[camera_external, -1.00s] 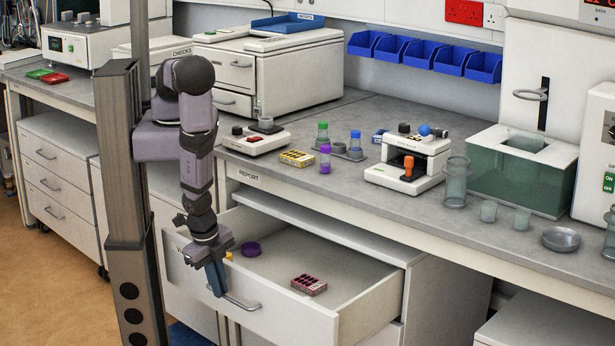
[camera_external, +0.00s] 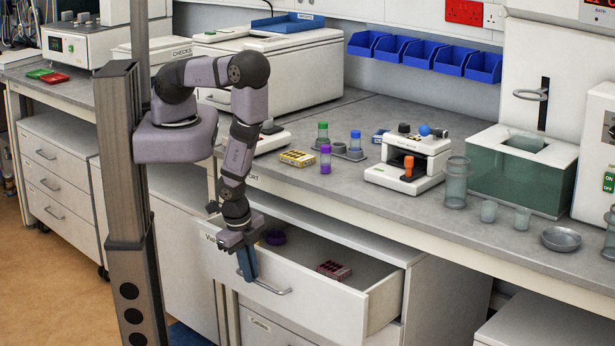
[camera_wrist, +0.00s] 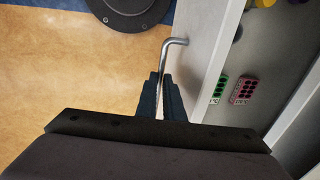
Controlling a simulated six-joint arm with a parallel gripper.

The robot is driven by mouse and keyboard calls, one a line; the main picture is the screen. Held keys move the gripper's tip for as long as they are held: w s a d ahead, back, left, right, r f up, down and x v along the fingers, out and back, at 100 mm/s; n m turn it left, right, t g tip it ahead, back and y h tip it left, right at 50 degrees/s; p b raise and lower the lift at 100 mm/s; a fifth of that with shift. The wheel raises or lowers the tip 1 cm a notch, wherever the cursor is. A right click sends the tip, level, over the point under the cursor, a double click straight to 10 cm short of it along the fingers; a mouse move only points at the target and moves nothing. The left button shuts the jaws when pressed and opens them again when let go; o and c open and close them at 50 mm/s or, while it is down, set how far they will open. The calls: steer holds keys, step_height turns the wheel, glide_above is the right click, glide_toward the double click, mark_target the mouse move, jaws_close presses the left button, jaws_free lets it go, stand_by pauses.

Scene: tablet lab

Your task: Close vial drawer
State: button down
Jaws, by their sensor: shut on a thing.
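The vial drawer (camera_external: 318,309) is partly open under the bench in the external view. Its front panel also shows in the wrist view (camera_wrist: 208,60). My gripper (camera_external: 248,268) is at the left part of the drawer front, fingers pointing down. Its fingers are shut on the drawer's metal handle (camera_external: 275,289). In the wrist view the handle (camera_wrist: 174,43) runs in between the two dark fingers (camera_wrist: 161,95).
The bench top (camera_external: 400,210) overhangs the drawer. A closed drawer (camera_external: 262,327) sits below it. In the wrist view a green-and-white rack (camera_wrist: 220,88) lies beside the pink rack (camera_wrist: 245,89). Open floor (camera_external: 50,270) lies at the left.

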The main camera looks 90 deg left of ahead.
steer(key=w+a, duration=0.8)
steer(key=w, duration=0.1)
steer(key=shift+a+p, duration=0.4)
steer(key=c, duration=1.9)
jaws_free()
steer(key=shift+s, duration=0.1)
steer(key=shift+r, duration=0.1)
step_height(320, 180, up, 7)
steer(key=s+d, duration=0.1)
